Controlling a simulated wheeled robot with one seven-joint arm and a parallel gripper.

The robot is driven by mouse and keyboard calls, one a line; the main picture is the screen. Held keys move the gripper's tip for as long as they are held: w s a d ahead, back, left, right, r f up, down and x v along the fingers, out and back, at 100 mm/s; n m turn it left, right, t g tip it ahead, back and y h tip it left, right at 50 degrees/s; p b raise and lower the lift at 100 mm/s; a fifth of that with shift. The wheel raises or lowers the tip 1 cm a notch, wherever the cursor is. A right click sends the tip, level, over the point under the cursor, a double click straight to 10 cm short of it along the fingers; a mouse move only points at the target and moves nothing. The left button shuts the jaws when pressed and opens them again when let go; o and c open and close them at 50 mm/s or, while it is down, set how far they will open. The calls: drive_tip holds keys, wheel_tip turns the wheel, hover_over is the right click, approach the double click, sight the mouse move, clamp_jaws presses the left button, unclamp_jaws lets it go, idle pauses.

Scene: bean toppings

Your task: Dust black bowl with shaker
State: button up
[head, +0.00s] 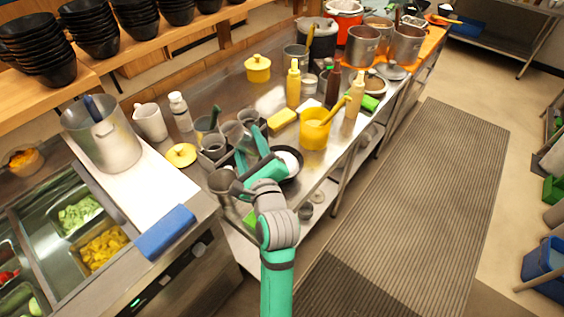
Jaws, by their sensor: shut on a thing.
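A black bowl (296,175) with white contents sits on the steel counter, just right of my gripper and partly hidden by my arm. My gripper (247,146) is over the counter beside the bowl, its teal fingers pointing away from me. It is shut on a greyish metal shaker (236,134), which is small and partly hidden by the fingers. I cannot tell the shaker's exact tilt. It looks to be left of the bowl rather than over it.
Metal cups in a dark holder (213,150) crowd the left of my gripper. A yellow pot (315,130) and squeeze bottles (293,88) stand behind the bowl. A blue block (166,232) lies at the near counter edge. The striped floor mat (410,210) is clear.

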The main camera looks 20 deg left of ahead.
drive_tip(key=shift+w+d+f, duration=1.2)
drive_tip(key=shift+w+d, duration=0.5)
drive_tip(key=shift+w, duration=2.45)
wheel_tip(320, 180, up, 5)
drive_tip(key=f, duration=0.5)
drive_tip(key=shift+s, duration=0.25)
drive_tip(key=shift+s+a, duration=0.1)
drive_tip(key=shift+s+a+r, duration=0.5)
drive_tip(key=shift+s+a, duration=0.05)
drive_tip(key=shift+s, duration=1)
drive_tip(key=shift+s+a+r, duration=0.55)
drive_tip(key=shift+s, duration=0.95)
drive_tip(key=shift+s+a+r, duration=0.5)
drive_tip(key=shift+s+a, duration=0.05)
drive_tip(key=shift+s, duration=1)
drive_tip(key=shift+w, duration=0.1)
